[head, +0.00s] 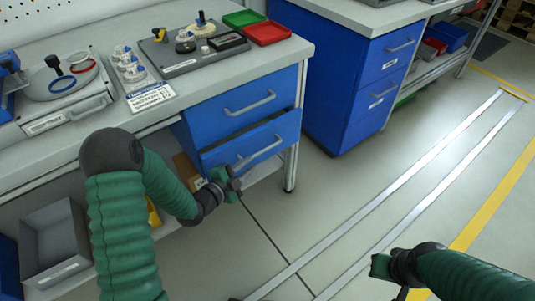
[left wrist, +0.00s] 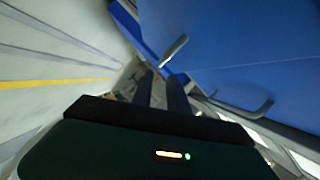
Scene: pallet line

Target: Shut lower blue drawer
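The lower blue drawer (head: 262,138) is under the left workbench and stands partly pulled out, with a dark gap above its front. Its grey bar handle (head: 258,151) is on the front. The upper blue drawer (head: 240,98) above it looks shut. My left gripper (head: 232,184) is just below and in front of the lower drawer, apart from its handle. In the left wrist view its two fingers (left wrist: 163,92) show a gap with nothing held. Blue fronts with two handles fill the upper right there. My right gripper (head: 385,270) is low at right over the floor; its fingers are unclear.
The workbench top (head: 205,85) holds trays and parts. A bench leg (head: 290,170) stands right of the drawers. Another blue drawer cabinet (head: 350,90) is behind at right. A grey bin (head: 55,240) sits on the lower shelf at left. The floor in front is clear.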

